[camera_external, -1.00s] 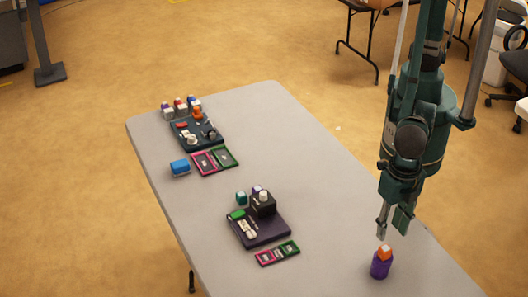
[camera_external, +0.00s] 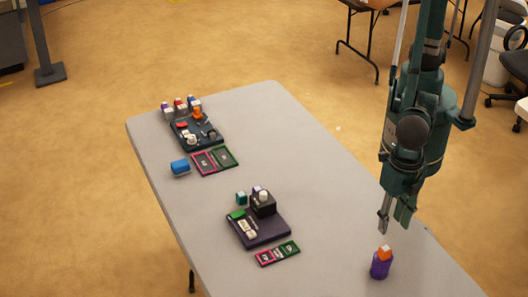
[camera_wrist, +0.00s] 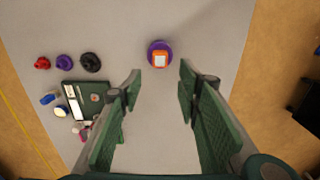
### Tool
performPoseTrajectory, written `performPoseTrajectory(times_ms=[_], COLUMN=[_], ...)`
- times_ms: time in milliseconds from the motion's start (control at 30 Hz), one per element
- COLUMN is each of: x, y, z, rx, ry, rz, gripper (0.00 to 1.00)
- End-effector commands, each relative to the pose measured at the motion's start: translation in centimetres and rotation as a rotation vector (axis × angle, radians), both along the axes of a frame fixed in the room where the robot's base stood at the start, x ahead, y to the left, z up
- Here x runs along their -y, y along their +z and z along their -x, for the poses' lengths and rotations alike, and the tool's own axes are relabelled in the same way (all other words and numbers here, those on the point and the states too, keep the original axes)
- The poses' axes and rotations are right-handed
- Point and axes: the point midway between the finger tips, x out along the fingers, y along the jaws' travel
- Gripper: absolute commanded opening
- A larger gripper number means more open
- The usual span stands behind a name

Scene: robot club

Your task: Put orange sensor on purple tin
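The purple tin (camera_external: 381,269) stands upright near the right edge of the table, below my gripper in the external view. The orange sensor (camera_external: 385,251), with a pale top face, rests on top of the tin. In the wrist view the orange sensor (camera_wrist: 160,59) lies within the round outline of the purple tin (camera_wrist: 151,46). My gripper (camera_external: 394,229) is above the sensor, apart from it. In the wrist view its fingers (camera_wrist: 160,78) are spread wide with nothing between them.
A dark board with small parts (camera_external: 287,222) sits at the table's middle. Another dark board (camera_external: 218,143) is at the far end, with several small coloured items behind it. The grey table around the tin is clear.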

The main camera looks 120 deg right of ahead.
Motion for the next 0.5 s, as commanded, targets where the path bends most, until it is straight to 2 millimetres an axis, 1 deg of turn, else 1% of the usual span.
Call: performPoseTrajectory(times_ms=[333, 500], x=[0.1, 1.0], y=[0.1, 0.9], z=[0.0, -0.3], rx=[0.001, 0.007], ry=[-0.002, -0.025], rz=[-0.001, -0.007], gripper=[0.34, 0.34])
